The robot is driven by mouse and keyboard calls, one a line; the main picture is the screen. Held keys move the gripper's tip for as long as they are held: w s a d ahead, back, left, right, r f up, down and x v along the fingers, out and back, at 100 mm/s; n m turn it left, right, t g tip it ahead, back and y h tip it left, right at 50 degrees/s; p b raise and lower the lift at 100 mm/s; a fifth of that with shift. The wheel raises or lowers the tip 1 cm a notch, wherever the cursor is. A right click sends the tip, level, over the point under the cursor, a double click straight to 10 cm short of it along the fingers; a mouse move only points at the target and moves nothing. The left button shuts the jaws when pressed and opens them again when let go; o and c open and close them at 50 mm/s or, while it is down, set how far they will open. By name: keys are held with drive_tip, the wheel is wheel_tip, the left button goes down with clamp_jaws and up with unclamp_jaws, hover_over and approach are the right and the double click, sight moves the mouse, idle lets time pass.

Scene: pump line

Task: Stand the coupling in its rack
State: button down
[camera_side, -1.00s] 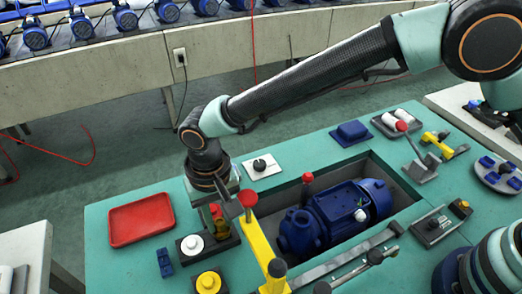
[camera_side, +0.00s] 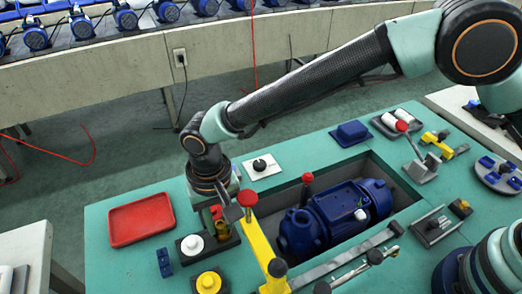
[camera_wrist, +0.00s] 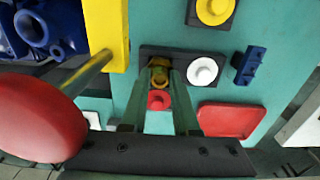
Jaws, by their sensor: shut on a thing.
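The coupling appears to be the small red-and-yellow piece (camera_side: 217,214), also seen in the wrist view (camera_wrist: 159,99) between my fingers. My gripper (camera_wrist: 158,88) is shut on it. The piece stands roughly upright at the right part of a dark block (camera_side: 193,257), which seems to be the rack. A white round piece (camera_side: 192,244) sits on the block's left part, beside the coupling; it also shows in the wrist view (camera_wrist: 202,71). The coupling's lower end is hard to see, so I cannot tell whether it is seated.
A yellow clamp bar with a red knob (camera_side: 248,198) stands close right of my gripper. A blue pump (camera_side: 335,215) lies in the recess beyond. A red tray (camera_side: 141,220) is at left, and a yellow round piece (camera_side: 209,283) is in front.

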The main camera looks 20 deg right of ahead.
drive_tip(key=c, duration=0.6)
unclamp_jaws()
drive_tip(key=shift+r, duration=0.1)
drive_tip(key=shift+r, duration=2.9)
